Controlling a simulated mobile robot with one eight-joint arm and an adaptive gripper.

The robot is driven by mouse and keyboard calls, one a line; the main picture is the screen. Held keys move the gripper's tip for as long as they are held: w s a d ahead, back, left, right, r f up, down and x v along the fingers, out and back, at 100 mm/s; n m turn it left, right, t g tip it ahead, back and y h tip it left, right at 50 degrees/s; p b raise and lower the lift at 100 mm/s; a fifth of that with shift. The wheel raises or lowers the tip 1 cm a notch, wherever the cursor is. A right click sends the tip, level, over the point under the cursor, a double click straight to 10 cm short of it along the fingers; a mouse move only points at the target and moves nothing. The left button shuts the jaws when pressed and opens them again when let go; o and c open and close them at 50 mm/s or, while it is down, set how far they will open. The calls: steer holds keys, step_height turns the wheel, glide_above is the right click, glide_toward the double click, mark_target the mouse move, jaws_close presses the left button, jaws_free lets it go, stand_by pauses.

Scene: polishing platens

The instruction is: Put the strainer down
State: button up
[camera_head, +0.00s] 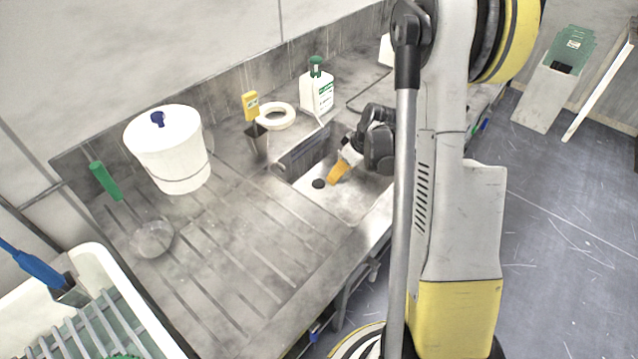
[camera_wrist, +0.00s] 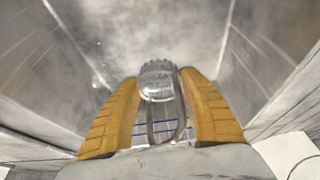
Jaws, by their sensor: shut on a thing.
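The strainer (camera_wrist: 158,88) is a small shiny metal basket with a thin wire loop handle. It shows in the wrist view between the two yellow fingers of my gripper (camera_wrist: 157,110), which is shut on the handle. In the head view my gripper (camera_head: 338,172) points down into the sink (camera_head: 352,203).
The steel sink walls stand close around my gripper. A white tub (camera_head: 172,160), a tape roll (camera_head: 276,117), a yellow item in a dark holder (camera_head: 256,138) and a green-capped bottle (camera_head: 317,94) stand on the counter. The ribbed drainboard (camera_head: 235,255) is mostly free.

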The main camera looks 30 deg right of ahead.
steer(key=b, duration=0.3)
glide_above(316, 183)
steer(key=f, duration=0.5)
steer(key=shift+s+d+f, duration=0.25)
steer(key=shift+s+f, duration=0.05)
steer(key=shift+s, duration=0.1)
steer(key=shift+f+b, duration=1)
steer(key=shift+f, duration=0.85)
steer(key=shift+f, duration=0.25)
steer(key=o, duration=1.3)
steer(key=shift+r, duration=0.1)
steer(key=shift+r, duration=0.1)
